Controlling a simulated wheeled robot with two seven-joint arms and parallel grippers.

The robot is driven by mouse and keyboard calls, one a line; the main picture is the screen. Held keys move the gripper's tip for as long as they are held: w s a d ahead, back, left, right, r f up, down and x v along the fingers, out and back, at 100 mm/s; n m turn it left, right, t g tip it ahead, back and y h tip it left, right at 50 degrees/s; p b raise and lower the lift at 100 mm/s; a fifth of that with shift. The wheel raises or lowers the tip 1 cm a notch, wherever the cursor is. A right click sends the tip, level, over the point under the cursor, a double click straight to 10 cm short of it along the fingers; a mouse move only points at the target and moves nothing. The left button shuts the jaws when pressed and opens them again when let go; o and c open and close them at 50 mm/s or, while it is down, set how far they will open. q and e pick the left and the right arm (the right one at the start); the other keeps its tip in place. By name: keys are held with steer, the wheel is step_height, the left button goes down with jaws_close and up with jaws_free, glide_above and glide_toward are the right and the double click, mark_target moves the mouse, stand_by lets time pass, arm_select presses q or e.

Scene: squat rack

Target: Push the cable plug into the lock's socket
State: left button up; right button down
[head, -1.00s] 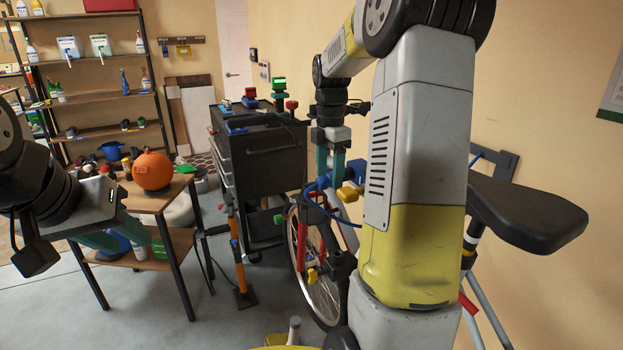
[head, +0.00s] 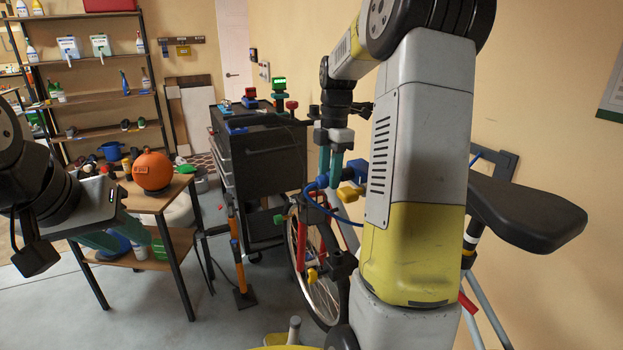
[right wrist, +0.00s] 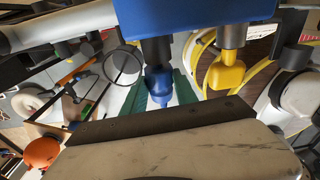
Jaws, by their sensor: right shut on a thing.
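My right gripper (head: 331,174) points down at mid-view in the head view, its teal fingers shut on the blue cable plug (head: 322,183). In the right wrist view the blue plug (right wrist: 160,86) sits between the teal fingers, right below a dark cylinder. A yellow knob-like part (head: 350,193) is just to the right of the plug; a yellow part also shows in the right wrist view (right wrist: 226,73). A blue cable (head: 345,219) loops down from the plug. I cannot make out the lock's socket for certain. My left gripper (head: 120,236) is at the left, its fingertips unclear.
A bicycle wheel (head: 322,290) stands below my right gripper. A dark tool cart (head: 262,160) is behind it. A wooden table (head: 150,204) with an orange ball-like object (head: 153,171) is at the left. A black padded seat (head: 530,215) is at the right.

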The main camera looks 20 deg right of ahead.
steer(key=shift+d+f+y, duration=0.15)
steer(key=shift+y, duration=0.35)
steer(key=shift+a+n+y, duration=0.2)
steer(key=shift+n+y, duration=0.1)
steer(key=shift+w+d, duration=0.1)
steer(key=shift+d, duration=0.2)
steer(key=c, duration=0.9)
jaws_free()
steer(key=shift+w+d, duration=0.1)
steer(key=shift+w, duration=0.05)
steer(key=v, duration=0.7)
steer(key=shift+w+r, duration=0.1)
steer(key=shift+r, duration=0.25)
